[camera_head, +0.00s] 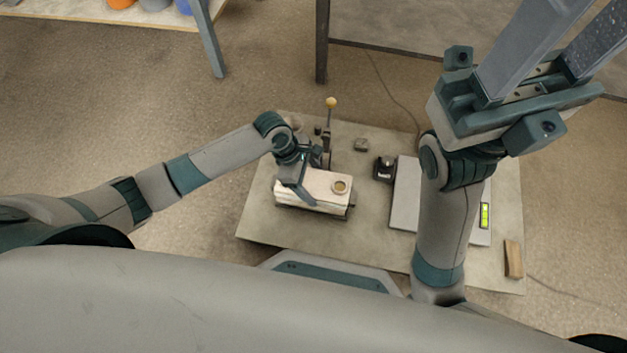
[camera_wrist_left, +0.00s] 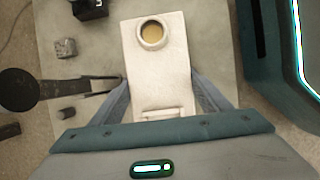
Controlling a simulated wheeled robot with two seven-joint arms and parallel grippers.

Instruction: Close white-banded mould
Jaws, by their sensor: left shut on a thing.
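The mould (camera_head: 322,187) is a pale, off-white block on the work table, with a round cup holding something ochre in its top. In the left wrist view the mould's pale top (camera_wrist_left: 160,80) runs up the middle, with the cup near its far end. I cannot make out a separate white band. My left gripper (camera_head: 298,187) is at the mould's left part; in the left wrist view its fingers (camera_wrist_left: 160,98) press on both sides of the pale block. The block's lower parts are hidden there. My right gripper (camera_head: 572,30) is raised, its fingers apart, tips out of frame.
The table's front middle is bare.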

